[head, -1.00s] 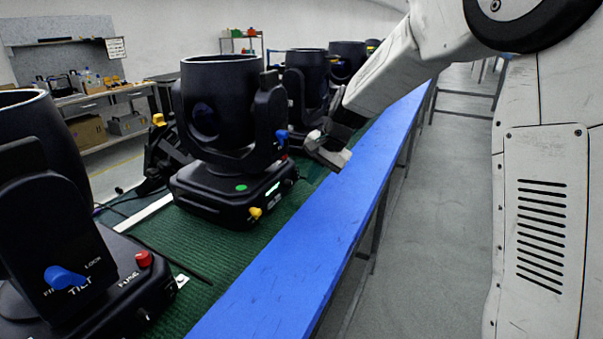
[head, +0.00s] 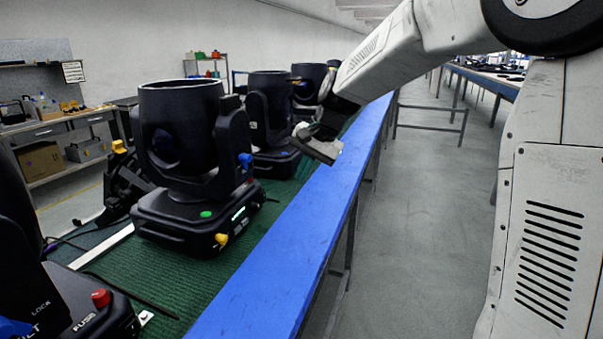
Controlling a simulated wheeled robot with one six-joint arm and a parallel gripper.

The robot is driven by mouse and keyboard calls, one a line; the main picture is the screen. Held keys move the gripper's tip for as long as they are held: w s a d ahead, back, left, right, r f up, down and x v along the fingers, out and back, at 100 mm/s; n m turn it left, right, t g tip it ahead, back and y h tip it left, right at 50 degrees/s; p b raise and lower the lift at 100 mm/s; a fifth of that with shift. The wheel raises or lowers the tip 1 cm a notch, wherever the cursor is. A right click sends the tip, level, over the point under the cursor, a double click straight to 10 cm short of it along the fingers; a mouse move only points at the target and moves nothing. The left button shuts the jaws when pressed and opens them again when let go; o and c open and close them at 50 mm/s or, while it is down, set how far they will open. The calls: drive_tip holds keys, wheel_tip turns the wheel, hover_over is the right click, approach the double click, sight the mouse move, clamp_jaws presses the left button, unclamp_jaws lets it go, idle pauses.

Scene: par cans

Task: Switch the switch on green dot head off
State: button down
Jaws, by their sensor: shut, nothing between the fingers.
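The green dot head (head: 182,120) is a black moving-head lamp standing upright on the green mat. Its green dot (head: 206,214) is on the front of its base. A yellow knob (head: 221,239) sits at the base's front corner, and a small lit strip (head: 238,213) shows on the base's right side. A blue knob (head: 245,160) is on its yoke arm. I cannot make out the switch itself. My gripper (head: 318,142) is shut and empty, in the air to the right of the head and apart from it, over the blue rail's area.
Another black head with a red fuse knob (head: 101,298) stands at the near left. More black heads (head: 270,105) stand farther back. A blue rail (head: 285,270) edges the green mat (head: 150,280). A grey floor aisle (head: 400,230) lies open on the right.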

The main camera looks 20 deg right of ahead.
drive_tip(key=s+r+n+g+h, duration=0.1)
drive_tip(key=s+r+n+h, duration=0.2)
drive_tip(key=s, duration=1.8)
drive_tip(key=s+d+f+n, duration=0.1)
drive_tip(key=s+f+n, duration=0.1)
drive_tip(key=s, duration=0.5)
drive_tip(key=s+d+f+n, duration=0.1)
drive_tip(key=s+f+n, duration=0.1)
drive_tip(key=s, duration=0.6)
drive_tip(key=shift+s+d+f+n+g+h, duration=0.25)
drive_tip(key=shift+n+g+h, duration=0.15)
drive_tip(key=shift+n, duration=0.1)
